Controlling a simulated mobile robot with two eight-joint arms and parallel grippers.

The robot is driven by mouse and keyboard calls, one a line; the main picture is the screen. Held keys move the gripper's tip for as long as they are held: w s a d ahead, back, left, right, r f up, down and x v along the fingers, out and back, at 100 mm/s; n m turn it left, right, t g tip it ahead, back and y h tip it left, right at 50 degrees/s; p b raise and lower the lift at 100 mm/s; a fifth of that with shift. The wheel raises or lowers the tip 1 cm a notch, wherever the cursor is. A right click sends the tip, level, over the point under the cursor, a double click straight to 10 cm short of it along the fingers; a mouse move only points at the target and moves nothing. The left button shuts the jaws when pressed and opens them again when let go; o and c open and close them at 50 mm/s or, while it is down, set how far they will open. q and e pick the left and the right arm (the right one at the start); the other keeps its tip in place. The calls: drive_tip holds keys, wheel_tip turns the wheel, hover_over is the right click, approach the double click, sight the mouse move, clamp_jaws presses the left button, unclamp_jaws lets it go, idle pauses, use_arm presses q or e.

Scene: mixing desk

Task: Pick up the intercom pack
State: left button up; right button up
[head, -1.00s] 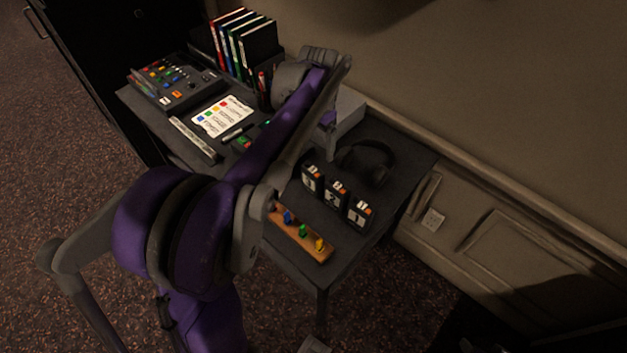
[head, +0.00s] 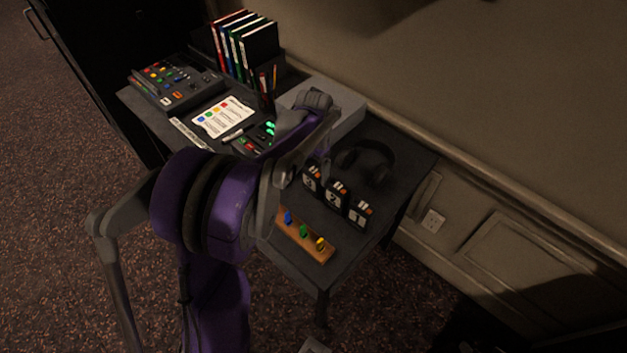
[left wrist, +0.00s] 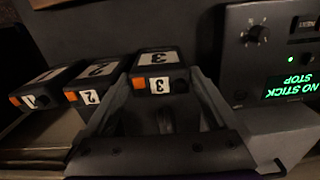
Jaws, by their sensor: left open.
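Three black intercom packs with orange marks and white number labels stand in a slanting row on the dark desk: pack 3 (head: 312,176), pack 2 (head: 336,193) and pack 1 (head: 360,212). In the left wrist view pack 3 (left wrist: 158,62) is straight ahead, with pack 2 (left wrist: 98,78) and pack 1 (left wrist: 42,88) to its left. My left gripper (left wrist: 160,82) is open, its fingertips on either side of pack 3's near end. I cannot tell whether they touch it.
Headphones (head: 366,160) lie behind the packs. A wooden strip with coloured pegs (head: 304,235) lies in front. A panel with a lit green display (left wrist: 291,87) stands close right of the gripper in the wrist view. A mixer (head: 178,84), folders (head: 244,45) and card (head: 222,117) are farther left.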

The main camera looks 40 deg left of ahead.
use_arm(q)
drive_tip(key=shift+f, duration=0.1)
drive_tip(key=shift+c, duration=0.3)
drive_tip(key=c, duration=1.3)
